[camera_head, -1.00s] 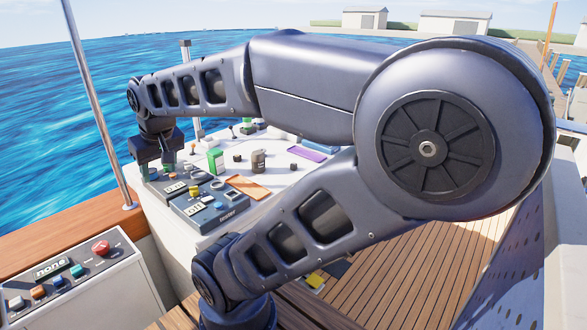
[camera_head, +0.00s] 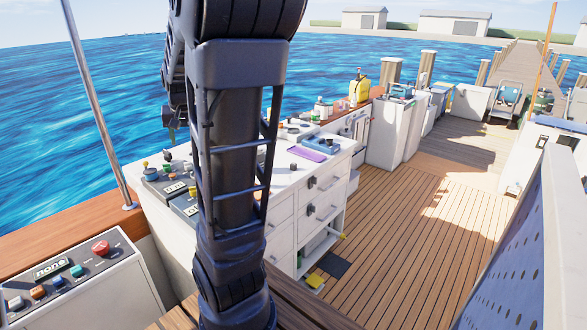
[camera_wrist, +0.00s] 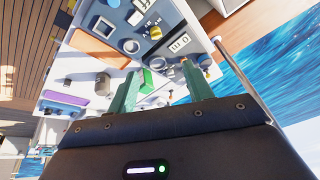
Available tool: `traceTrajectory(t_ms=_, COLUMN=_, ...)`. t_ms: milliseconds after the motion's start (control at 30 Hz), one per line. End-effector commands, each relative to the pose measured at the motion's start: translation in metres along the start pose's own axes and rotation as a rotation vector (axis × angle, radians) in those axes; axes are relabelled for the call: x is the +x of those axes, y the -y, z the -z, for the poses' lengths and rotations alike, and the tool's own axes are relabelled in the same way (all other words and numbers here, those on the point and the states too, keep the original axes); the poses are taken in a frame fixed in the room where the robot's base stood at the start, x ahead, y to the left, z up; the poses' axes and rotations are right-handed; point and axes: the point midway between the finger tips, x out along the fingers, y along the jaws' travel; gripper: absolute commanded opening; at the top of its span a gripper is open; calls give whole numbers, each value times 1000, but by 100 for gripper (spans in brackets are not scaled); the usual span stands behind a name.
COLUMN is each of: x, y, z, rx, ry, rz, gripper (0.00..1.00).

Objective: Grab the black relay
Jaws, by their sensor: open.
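My gripper (camera_wrist: 160,88) is open and empty in the wrist view, its two greenish fingers apart above the counter. In the head view my gripper (camera_head: 171,134) is partly hidden behind my own arm, raised over the counter's far left part. A small dark piece (camera_head: 293,167) lies on the white counter by the purple tray; it also shows in the wrist view (camera_wrist: 67,82). It may be the black relay, but it is too small to be sure. My arm hides the middle of the counter in the head view.
The white counter (camera_head: 285,205) holds a purple tray (camera_head: 307,155), a blue device (camera_head: 322,143) and control boxes (camera_head: 160,183). The wrist view shows a green box (camera_wrist: 147,80), a brown jar (camera_wrist: 103,83) and an orange tray (camera_wrist: 95,48).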

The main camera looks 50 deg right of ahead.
Motion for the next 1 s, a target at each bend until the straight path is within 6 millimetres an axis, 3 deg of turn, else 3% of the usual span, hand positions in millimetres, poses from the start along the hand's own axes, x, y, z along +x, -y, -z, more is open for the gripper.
traceTrajectory(t_ms=200, x=38, y=-53, z=56, rx=178, ry=-2, rz=-58, gripper=51)
traceTrajectory(t_ms=500, x=92, y=-146, z=114, rx=410, ry=-19, rz=-153, gripper=51)
traceTrajectory(t_ms=800, x=149, y=-262, z=147, rx=622, ry=-44, rz=-269, gripper=51)
traceTrajectory(t_ms=1000, x=186, y=-345, z=152, rx=749, ry=-62, rz=-355, gripper=51)
